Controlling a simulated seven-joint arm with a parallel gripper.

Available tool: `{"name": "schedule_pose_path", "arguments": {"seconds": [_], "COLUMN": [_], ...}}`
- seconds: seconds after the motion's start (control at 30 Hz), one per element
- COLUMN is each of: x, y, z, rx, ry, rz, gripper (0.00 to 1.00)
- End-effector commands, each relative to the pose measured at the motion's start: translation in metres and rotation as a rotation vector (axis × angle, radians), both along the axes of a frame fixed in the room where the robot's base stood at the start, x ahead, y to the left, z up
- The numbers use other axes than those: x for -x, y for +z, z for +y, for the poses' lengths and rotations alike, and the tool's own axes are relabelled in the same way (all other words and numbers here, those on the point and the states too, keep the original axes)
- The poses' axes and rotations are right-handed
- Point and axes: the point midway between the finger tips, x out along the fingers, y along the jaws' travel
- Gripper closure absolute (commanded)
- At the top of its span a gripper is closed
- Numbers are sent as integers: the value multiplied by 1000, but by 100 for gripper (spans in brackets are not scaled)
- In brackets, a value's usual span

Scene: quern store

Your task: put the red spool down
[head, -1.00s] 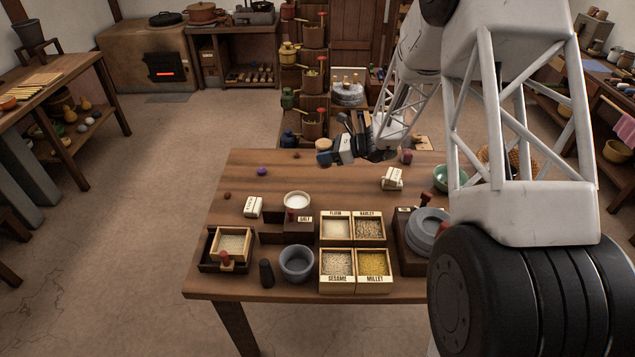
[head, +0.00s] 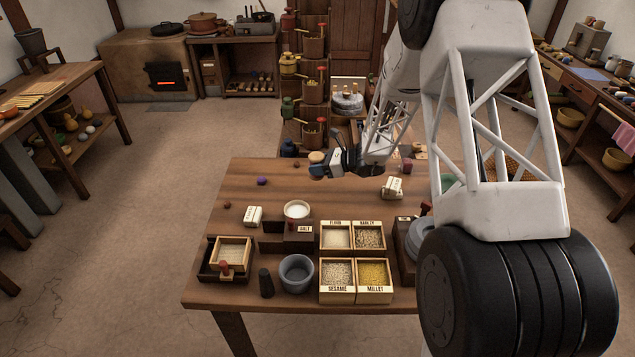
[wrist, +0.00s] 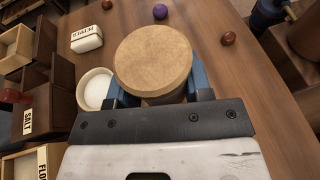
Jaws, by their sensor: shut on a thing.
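My gripper (head: 326,165) is over the far part of the wooden table (head: 270,176) in the head view. In the wrist view my gripper (wrist: 156,86) has its blue fingers on both sides of a round tan-topped thing (wrist: 153,55) and is shut on it. This held thing (head: 316,157) looks small in the head view. Its flat tan end faces the wrist camera and hides most of its side. I see no red on it, so I cannot tell whether it is the red spool. Whether it touches the table is unclear.
A purple ball (head: 262,181) and a brown ball (wrist: 228,38) lie nearby. A white pepper block (wrist: 87,39), a white-filled bowl (wrist: 95,88) and a salt box (wrist: 37,110) stand left in the wrist view. Grain boxes (head: 357,294) stand nearer.

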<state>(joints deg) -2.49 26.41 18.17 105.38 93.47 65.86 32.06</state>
Motion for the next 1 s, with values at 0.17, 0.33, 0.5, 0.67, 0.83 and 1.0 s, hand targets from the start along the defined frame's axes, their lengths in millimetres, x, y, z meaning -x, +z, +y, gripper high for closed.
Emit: {"name": "schedule_pose_path", "arguments": {"seconds": [0.17,0.33,0.5,0.67,0.83,1.0], "x": [0,0,0,0,0,0], "y": [-21,-29,-29,-30,-40,-56], "z": [0,0,0,0,0,0], "rx": [0,0,-1,0,0,-1], "ry": [0,-1,-1,0,-1,0], "rz": [1,0,-1,0,2,2], "gripper": [78,78,78,78,78,78]}}
